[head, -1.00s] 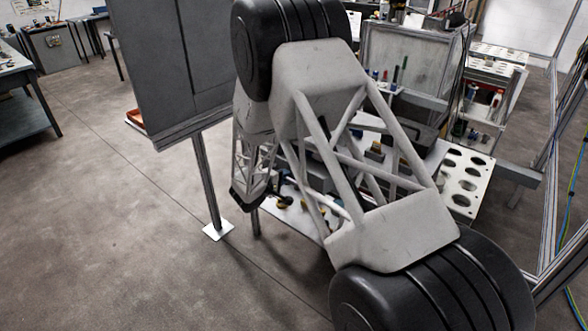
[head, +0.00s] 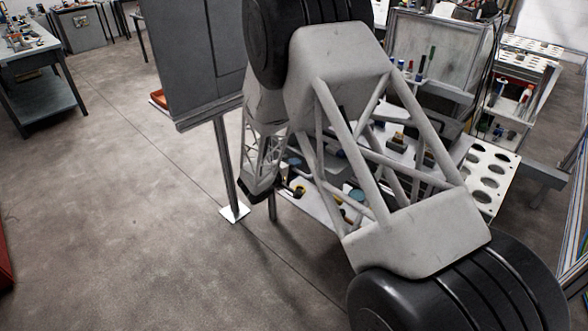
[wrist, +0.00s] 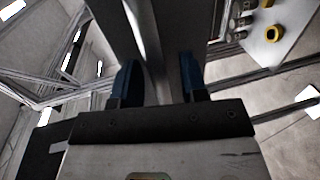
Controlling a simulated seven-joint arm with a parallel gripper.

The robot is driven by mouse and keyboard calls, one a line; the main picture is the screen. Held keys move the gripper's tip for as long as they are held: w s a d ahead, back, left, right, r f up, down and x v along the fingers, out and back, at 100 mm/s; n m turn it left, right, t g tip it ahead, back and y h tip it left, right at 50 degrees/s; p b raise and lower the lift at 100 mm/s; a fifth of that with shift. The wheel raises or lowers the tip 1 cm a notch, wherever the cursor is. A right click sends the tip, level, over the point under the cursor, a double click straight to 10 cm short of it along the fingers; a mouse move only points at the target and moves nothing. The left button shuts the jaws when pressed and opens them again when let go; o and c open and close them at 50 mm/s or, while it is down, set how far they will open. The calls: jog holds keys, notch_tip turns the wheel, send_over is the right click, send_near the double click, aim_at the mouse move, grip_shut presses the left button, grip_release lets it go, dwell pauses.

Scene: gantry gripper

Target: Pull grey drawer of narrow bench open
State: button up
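A grey cabinet-like panel (head: 192,60) with a thin seam stands left of my arm in the head view, above a post with a white foot. It may belong to the narrow bench; I cannot make out a drawer front or handle for certain. My gripper hangs at the end of the pale wrist link, just right of that post; its fingers are hidden in the head view. In the wrist view my gripper (wrist: 158,83) has two blue fingertips standing apart. A grey panel with a bright metal edge (wrist: 150,35) shows between and beyond them; contact is unclear.
A white worktop (head: 318,200) with several small parts lies behind my arm. A white plate with round holes (head: 487,180) sits at its right. Open floor (head: 120,220) lies at left. A red object (head: 4,265) shows at the left edge.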

jog(key=v, duration=0.7)
jog(key=shift+s+a, duration=0.25)
dwell(0.3)
jog(key=shift+r, duration=0.1)
dwell(0.3)
jog(key=s+d+r+m+g+y, duration=0.1)
jog(key=s+d+r+m+g, duration=0.65)
jog(key=s+d+r, duration=1.05)
jog(key=s+d+r+y, duration=0.1)
jog(key=s+r+y, duration=0.2)
jog(key=s, duration=0.5)
jog(key=s+d+r+m+y, duration=0.1)
jog(key=s+r+y, duration=0.2)
jog(key=s, duration=0.6)
jog(key=s+d+r+g+y, duration=0.1)
jog(key=s+r+y, duration=0.3)
jog(key=s, duration=0.5)
jog(key=shift+s+d+r+m, duration=0.25)
jog(key=shift+d+r+m, duration=0.15)
jog(key=shift+d, duration=0.1)
